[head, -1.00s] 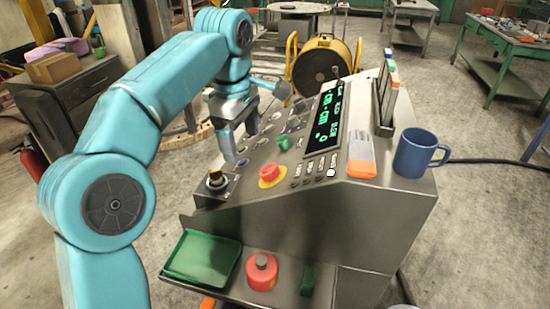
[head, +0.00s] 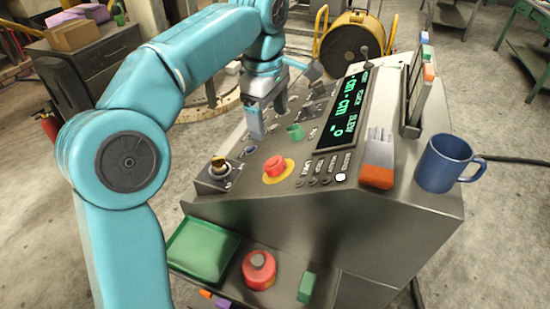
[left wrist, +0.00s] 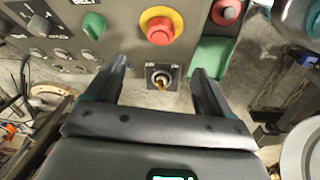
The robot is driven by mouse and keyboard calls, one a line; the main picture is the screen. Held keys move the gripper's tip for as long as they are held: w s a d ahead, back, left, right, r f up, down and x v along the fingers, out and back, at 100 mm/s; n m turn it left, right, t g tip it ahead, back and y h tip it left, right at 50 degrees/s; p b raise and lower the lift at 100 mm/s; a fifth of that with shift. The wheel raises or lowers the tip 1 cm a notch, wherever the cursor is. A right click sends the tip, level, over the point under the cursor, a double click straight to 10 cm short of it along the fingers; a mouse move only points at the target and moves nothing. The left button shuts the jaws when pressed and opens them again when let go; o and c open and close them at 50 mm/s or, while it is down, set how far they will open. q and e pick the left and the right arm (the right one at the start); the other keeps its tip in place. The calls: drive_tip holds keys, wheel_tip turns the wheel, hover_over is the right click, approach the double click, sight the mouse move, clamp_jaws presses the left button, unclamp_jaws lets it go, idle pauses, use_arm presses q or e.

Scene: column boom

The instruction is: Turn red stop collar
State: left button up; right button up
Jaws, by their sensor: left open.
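A red stop button (head: 275,167) sits on a yellow ring on the sloping console panel. It also shows at the top middle of the left wrist view (left wrist: 159,30). A second red round piece with a grey top (head: 259,270) stands on the console's lower ledge and shows at the top right of the wrist view (left wrist: 226,11). I cannot tell which one the task names. My left gripper (head: 268,122) is open and empty above the panel, beyond the red button. In the wrist view a key switch (left wrist: 161,76) appears between its fingers. My right gripper is out of view.
A green tray (head: 203,250) and a green block (head: 306,287) share the lower ledge. A green knob (head: 295,132) and the display (head: 348,108) are close to the gripper. A blue mug (head: 447,163) and an orange-and-clear item (head: 378,160) stand at the right.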

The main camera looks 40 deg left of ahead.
sight(272, 161)
use_arm(q)
drive_tip(key=f, duration=0.8)
drive_tip(key=w+f+b, duration=0.1)
drive_tip(key=f, duration=0.3)
drive_tip(key=shift+a+f, duration=0.15)
drive_tip(key=shift+f, duration=0.2)
drive_tip(key=shift+w+f, duration=0.2)
drive_tip(key=shift+f, duration=0.35)
drive_tip(key=shift+s, duration=0.1)
drive_tip(key=c, duration=1.1)
drive_tip(key=shift+o, duration=0.2)
